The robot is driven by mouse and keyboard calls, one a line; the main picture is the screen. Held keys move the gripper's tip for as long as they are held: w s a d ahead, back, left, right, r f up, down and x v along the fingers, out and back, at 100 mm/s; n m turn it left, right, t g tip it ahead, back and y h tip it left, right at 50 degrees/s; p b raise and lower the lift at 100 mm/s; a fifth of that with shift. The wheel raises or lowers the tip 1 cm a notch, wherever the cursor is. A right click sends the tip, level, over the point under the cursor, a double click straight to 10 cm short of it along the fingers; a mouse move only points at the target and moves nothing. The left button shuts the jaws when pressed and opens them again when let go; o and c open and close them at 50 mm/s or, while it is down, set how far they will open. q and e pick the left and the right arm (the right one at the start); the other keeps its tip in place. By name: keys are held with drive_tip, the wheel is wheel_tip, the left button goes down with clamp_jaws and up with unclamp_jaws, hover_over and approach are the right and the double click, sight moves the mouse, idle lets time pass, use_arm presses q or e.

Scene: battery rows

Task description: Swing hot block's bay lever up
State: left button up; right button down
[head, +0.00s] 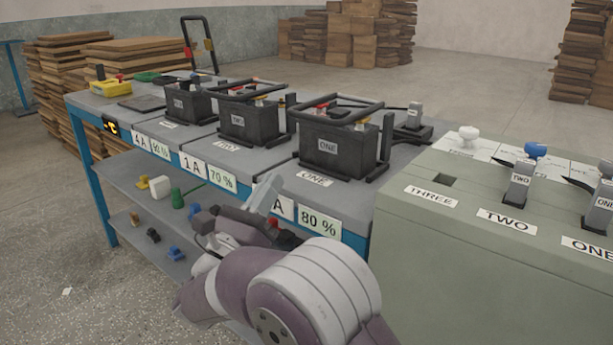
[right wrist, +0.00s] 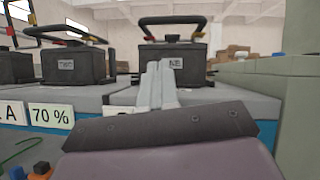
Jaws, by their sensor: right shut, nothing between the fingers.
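Three dark battery blocks stand in bays on the bench: block ONE (head: 330,150), block TWO (head: 240,125) and a third (head: 185,103) at the far left. Black U-shaped bars lie over block ONE (head: 338,107) and block TWO (head: 250,91). Another U-shaped bar (head: 205,45) stands upright behind the third block. I cannot tell which block is hot. My right gripper (head: 267,193) is shut and empty in front of the bench edge, below block ONE. In the right wrist view its fingers (right wrist: 160,82) point toward block ONE (right wrist: 172,66), apart from it. My left gripper is not in view.
A green-grey cabinet (head: 470,240) with upright handles TWO (head: 519,185) and ONE (head: 600,210) stands close on the right. Signs such as 80 % (head: 320,222) line the bench front. A yellow device (head: 110,87) sits at the far left. Low shelves hold small coloured parts.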

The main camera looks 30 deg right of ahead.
drive_tip(key=s+m+g, duration=0.1)
drive_tip(key=r+m+g+h, duration=0.1)
drive_tip(key=m, duration=0.1)
drive_tip(key=shift+s+d+m+g+h, duration=0.15)
drive_tip(key=shift+s+m+g+h, duration=0.15)
drive_tip(key=shift+s, duration=0.1)
drive_tip(key=b+x, duration=0.1)
drive_tip(key=x, duration=0.9)
drive_tip(key=shift+r, duration=0.15)
